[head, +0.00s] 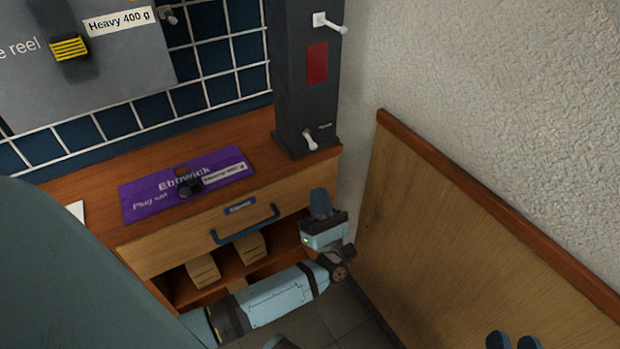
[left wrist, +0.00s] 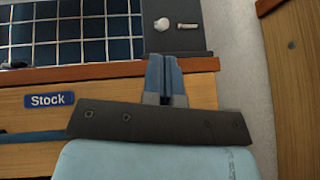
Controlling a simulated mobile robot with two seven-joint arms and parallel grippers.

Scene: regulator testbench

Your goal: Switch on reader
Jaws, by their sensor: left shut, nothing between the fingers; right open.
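A dark grey upright unit (head: 292,75) stands at the back right of the bench, with a red panel (head: 317,62) on its front. In the left wrist view the lever's round white end (left wrist: 162,25) shows beyond my fingertips. My left gripper (head: 320,203) is shut and empty, in front of the drawer and below the lever, apart from it. My right gripper (head: 513,342) is open and empty at the bottom right edge.
A second white lever (head: 330,22) sits higher on the unit. A purple Ebbwick card (head: 225,167) lies on the bench (head: 90,190). The drawer has a blue handle (head: 245,224) and a Stock label (left wrist: 49,100). A wooden panel (head: 440,230) stands at the right.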

